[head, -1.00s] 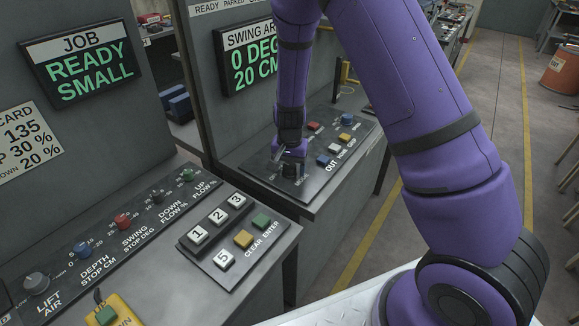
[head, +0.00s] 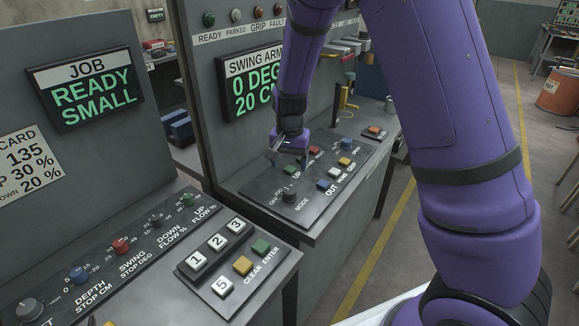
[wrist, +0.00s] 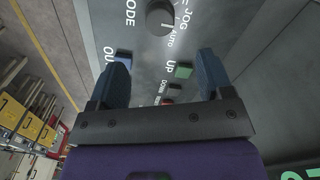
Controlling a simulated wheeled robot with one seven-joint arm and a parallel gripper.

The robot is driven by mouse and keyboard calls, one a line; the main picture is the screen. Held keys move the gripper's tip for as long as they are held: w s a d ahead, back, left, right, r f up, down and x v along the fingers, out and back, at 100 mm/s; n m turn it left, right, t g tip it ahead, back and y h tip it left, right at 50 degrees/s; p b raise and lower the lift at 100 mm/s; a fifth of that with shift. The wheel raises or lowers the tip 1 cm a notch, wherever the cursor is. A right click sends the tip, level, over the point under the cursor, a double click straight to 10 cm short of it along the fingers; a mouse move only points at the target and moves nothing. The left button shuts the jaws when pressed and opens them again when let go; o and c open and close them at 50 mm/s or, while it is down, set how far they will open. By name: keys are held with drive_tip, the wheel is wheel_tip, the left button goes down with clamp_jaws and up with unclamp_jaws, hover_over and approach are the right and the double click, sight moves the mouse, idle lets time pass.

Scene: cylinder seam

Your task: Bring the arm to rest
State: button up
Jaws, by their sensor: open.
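My gripper (head: 286,161) is above the far control panel (head: 258,187), near the black mode knob (head: 289,195) and the green UP button (head: 290,170). In the wrist view its two blue fingers (wrist: 161,85) are apart with nothing between them. The mode knob (wrist: 160,17) lies beyond the fingertips, and the green button (wrist: 183,70) shows just inside the right finger. My purple arm reaches down from the top of the head view. The swing arm display (head: 254,84) reads 0 DEG and 20 CM, partly hidden by my arm.
A nearer console holds a keypad (head: 222,250) and a row of knobs (head: 120,246). Its job display (head: 85,83) reads READY SMALL. Posts and hooks (head: 343,60) stand behind the far panel. An orange drum (head: 556,94) stands on the floor at the right.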

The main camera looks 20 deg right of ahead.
idle(0.3)
drive_tip(key=s+d+r+n+t+y, duration=0.1)
drive_tip(key=s+d+r+n, duration=0.1)
drive_tip(key=s+r, duration=0.55)
drive_tip(key=s+d+r+n+t+y, duration=0.15)
drive_tip(key=s+r, duration=0.25)
drive_tip(key=r, duration=0.7)
drive_tip(key=s+d+r+n+t+h, duration=0.1)
drive_tip(key=s+r, duration=0.3)
drive_tip(key=s, duration=0.5)
drive_tip(key=s+d+r+n+t+h, duration=0.1)
drive_tip(key=s+r, duration=0.3)
drive_tip(key=s, duration=0.5)
drive_tip(key=shift+s+d+r+n+t, duration=0.15)
drive_tip(key=shift+s+d+n+t, duration=0.15)
drive_tip(key=shift+d+n, duration=0.4)
drive_tip(key=shift+h, duration=0.25)
